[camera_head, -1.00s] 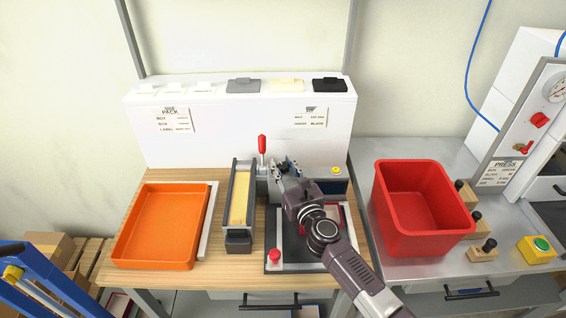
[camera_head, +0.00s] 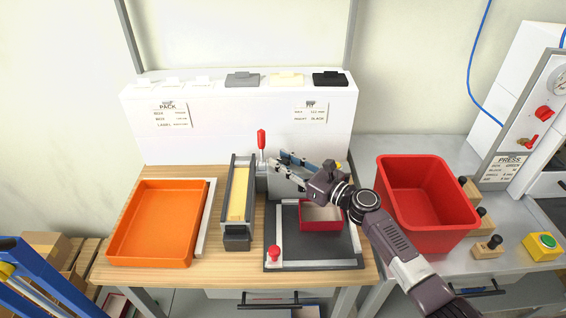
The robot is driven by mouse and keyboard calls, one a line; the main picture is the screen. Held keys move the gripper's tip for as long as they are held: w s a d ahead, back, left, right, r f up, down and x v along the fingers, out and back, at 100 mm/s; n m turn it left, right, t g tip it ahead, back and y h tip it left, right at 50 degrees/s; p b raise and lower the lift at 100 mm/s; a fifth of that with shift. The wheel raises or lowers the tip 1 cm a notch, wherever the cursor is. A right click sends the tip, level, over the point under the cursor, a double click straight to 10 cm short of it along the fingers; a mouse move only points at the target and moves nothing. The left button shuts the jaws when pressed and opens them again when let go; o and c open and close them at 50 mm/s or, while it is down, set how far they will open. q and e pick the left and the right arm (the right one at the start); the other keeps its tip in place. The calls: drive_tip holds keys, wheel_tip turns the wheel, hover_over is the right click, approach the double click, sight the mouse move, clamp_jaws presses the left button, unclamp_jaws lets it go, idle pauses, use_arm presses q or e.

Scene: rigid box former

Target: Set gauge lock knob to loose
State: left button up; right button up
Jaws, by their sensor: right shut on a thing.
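My right gripper (camera_head: 283,167) reaches in from the right over the grey block (camera_head: 287,190) at the back of the black fixture plate (camera_head: 290,250). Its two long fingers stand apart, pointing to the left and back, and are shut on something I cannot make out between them. No gauge lock knob can be clearly told at the fingertips; the fingers cover that area. A red-handled lever (camera_head: 262,140) stands upright just left of the fingertips. A red round knob (camera_head: 274,252) sits at the plate's front left corner. My left gripper is not in view.
A red open box (camera_head: 320,224) lies on the plate below my right wrist. A long tray with yellow stock (camera_head: 238,205) and an orange tray (camera_head: 155,225) stand left. A red bin (camera_head: 425,220) stands close to my right arm. A white ledge (camera_head: 235,120) closes the back.

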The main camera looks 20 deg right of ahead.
sight(284, 161)
drive_tip(key=o, duration=1.2)
drive_tip(key=shift+r, duration=5.05)
